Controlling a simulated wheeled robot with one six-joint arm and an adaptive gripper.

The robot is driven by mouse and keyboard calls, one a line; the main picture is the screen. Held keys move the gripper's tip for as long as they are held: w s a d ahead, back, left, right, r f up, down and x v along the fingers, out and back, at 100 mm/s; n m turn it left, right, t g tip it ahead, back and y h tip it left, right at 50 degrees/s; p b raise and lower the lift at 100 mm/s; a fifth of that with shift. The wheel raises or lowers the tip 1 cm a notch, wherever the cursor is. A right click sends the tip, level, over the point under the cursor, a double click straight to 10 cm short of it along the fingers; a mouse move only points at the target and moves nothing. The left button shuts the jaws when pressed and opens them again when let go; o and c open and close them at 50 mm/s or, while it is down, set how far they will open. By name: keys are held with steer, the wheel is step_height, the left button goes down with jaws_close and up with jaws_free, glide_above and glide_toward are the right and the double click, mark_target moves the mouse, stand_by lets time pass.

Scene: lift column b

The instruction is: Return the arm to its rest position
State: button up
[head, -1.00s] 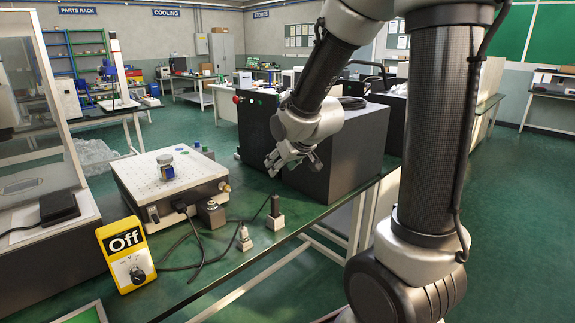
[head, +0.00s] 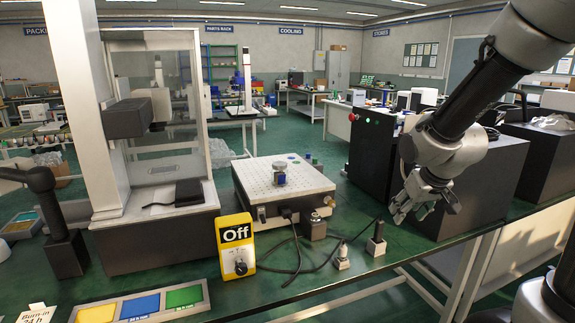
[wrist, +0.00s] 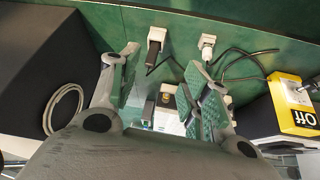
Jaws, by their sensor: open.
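My gripper (head: 424,203) hangs from my arm at the right of the head view, above the green bench and in front of the black cabinet. Its fingers are apart with nothing between them. In the wrist view my gripper (wrist: 163,88) also shows open and empty, with its two padded fingers spread. My arm is bent, with its forearm reaching down from the upper right of the head view.
The green bench (head: 405,262) holds a perforated-top box (head: 262,178), a yellow "Off" box (head: 236,246) and two small plugs (head: 376,240) with cables. A black cabinet (head: 372,158) stands close behind my gripper. A clear-walled machine (head: 155,215) stands at the left.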

steer(key=s+d+r, duration=0.1)
steer(key=s+r, duration=0.2)
steer(key=s, duration=0.3)
steer(key=s+r+m+g, duration=0.1)
steer(key=s+r, duration=0.3)
steer(key=s, duration=0.3)
steer(key=s+d+r, duration=0.1)
steer(key=s+r, duration=0.3)
steer(key=s, duration=0.3)
steer(key=shift+s+d, duration=0.25)
steer(key=shift+d, duration=0.05)
steer(key=shift+g, duration=0.3)
